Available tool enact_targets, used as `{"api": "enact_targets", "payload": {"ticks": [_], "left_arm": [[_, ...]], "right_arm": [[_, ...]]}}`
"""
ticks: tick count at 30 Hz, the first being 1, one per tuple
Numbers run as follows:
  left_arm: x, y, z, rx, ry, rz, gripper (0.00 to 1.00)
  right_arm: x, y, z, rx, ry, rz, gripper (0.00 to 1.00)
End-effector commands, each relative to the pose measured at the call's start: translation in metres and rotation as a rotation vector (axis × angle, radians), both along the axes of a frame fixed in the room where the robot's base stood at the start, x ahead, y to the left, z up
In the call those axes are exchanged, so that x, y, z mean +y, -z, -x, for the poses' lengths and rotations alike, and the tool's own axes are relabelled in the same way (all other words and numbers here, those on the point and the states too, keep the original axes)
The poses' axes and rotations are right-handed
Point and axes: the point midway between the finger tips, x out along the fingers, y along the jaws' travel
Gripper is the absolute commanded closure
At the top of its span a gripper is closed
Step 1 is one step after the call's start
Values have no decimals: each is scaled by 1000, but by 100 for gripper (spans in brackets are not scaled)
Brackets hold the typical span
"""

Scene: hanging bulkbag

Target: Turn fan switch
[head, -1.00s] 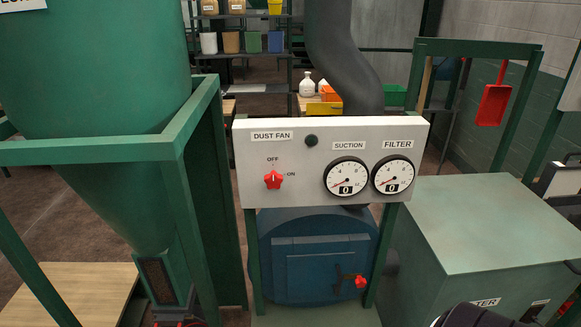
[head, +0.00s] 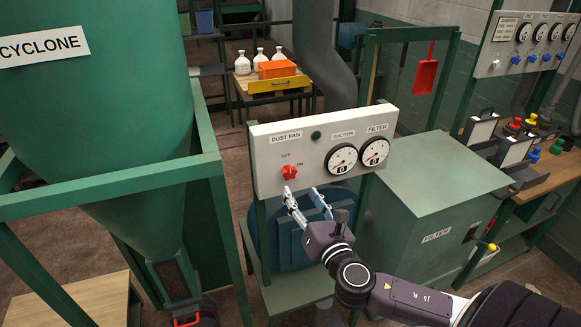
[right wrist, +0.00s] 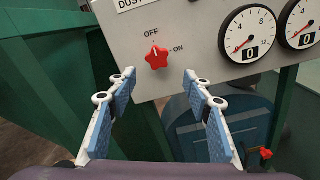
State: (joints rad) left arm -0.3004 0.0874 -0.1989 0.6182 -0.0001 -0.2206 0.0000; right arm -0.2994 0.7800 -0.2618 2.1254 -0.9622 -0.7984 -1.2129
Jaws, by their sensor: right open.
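The dust fan switch is a red star-shaped knob (head: 289,172) on a light grey panel (head: 262,154), with OFF marked above it and ON to its right. In the right wrist view the knob (right wrist: 157,57) has its pointer up towards OFF. My right gripper (head: 304,190) is open and empty, just below and in front of the knob. In the right wrist view its two blue-padded fingers (right wrist: 158,78) stand on either side below the knob, apart from it. My left gripper is not in view.
Two round gauges (head: 341,158) sit right of the knob. A green cyclone hopper (head: 95,120) in a green frame stands at left. A blue drum (head: 293,240) is below the panel.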

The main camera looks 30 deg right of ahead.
Motion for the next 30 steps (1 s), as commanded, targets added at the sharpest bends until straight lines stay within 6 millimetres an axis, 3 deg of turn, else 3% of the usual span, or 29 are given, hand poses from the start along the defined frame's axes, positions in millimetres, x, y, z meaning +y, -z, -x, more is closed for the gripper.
{"api": "enact_targets", "payload": {"ticks": [3, 8, 18, 30], "left_arm": [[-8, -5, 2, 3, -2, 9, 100], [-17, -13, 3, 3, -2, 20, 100], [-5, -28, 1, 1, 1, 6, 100], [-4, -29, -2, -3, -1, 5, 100]], "right_arm": [[3, -15, -4, -18, -8, 30, 54], [-2, -17, -24, -20, -6, 29, 54], [-13, -14, -68, -17, -7, 25, 54], [-14, -12, -75, -15, -8, 24, 54]]}}
